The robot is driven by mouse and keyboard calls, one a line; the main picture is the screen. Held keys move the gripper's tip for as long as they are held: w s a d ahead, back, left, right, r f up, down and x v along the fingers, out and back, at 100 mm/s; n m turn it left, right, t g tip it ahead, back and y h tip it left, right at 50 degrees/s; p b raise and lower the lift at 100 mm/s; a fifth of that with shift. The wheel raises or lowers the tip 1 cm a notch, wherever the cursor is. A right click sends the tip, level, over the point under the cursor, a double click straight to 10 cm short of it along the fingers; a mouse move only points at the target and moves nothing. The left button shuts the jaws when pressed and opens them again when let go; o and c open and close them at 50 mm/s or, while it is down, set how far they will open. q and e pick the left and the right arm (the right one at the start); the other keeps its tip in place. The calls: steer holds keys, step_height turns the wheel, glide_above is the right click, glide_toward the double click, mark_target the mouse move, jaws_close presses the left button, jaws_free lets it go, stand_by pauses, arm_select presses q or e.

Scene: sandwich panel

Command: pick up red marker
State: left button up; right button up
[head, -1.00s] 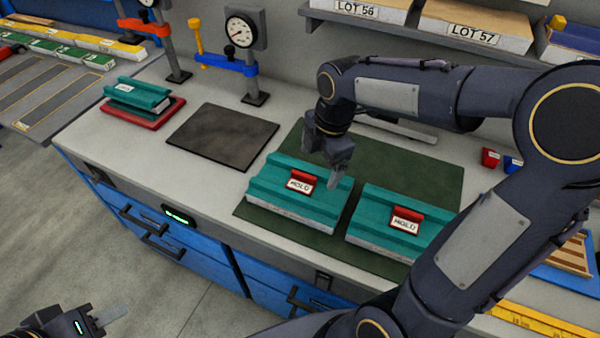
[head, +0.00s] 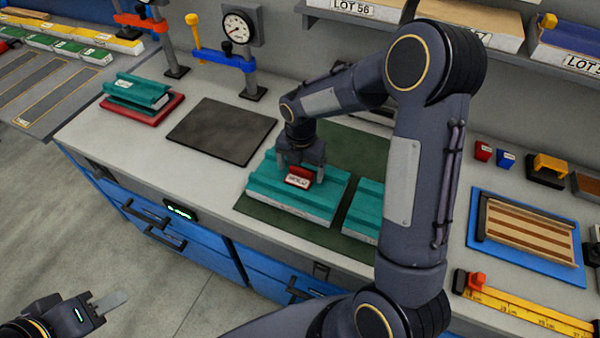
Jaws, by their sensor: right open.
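A red marker with a white HOLD label (head: 297,180) sits on top of the left teal-and-grey panel (head: 263,184), on the dark green mat (head: 268,219). My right gripper (head: 301,170) is right above this marker, pointing down, with its jaws open and fingers on either side of it. I cannot tell whether the fingers touch it. A second teal panel (head: 364,212) lies to the right, mostly hidden behind my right arm; the marker on it is hidden. My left gripper (head: 108,301) is low at the left, over the floor, away from the bench.
A dark square plate (head: 222,132) lies left of the mat. A teal block (head: 135,94) rests on a red base (head: 159,114) at the far left. Gauge stands (head: 250,75) line the back. A blue tray (head: 530,264) and a yellow ruler (head: 520,314) lie right.

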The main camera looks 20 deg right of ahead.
steer(key=shift+f, duration=0.1)
steer(key=shift+c, duration=0.4)
steer(key=c, duration=1)
